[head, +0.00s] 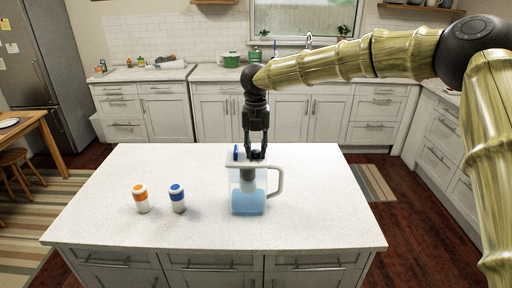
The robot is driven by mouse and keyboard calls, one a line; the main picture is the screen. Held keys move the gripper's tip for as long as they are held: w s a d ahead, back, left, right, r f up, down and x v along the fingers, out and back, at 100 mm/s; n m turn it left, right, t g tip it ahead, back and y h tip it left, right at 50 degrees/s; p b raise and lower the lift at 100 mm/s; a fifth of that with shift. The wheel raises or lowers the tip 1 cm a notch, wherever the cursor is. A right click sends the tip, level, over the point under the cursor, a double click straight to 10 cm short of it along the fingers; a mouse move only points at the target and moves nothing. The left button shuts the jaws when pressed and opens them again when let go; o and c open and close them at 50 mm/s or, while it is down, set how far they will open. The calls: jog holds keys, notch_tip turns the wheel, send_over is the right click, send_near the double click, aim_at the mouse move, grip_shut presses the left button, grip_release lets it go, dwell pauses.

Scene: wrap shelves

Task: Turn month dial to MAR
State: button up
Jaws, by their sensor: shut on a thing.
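A clear pitcher (248,203) with a white lid, a white handle on its right and blue liquid inside stands on the white island top. My gripper (255,156) points straight down at the pitcher's lid, its fingers shut on a small dark piece there, which I take to be the month dial. The dial's markings are too small and too covered by the fingers to read. A small blue piece (236,152) stands up at the left of the lid.
The island top is clear to the right and in front. Kitchen counters line the back.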

aim_at(256, 151)
jog(key=shift+m, duration=0.3)
jog(key=o, duration=1.1)
jog(key=shift+f, duration=0.1)
jog(key=shift+c, duration=0.2)
notch_tip(256, 151, up, 12)
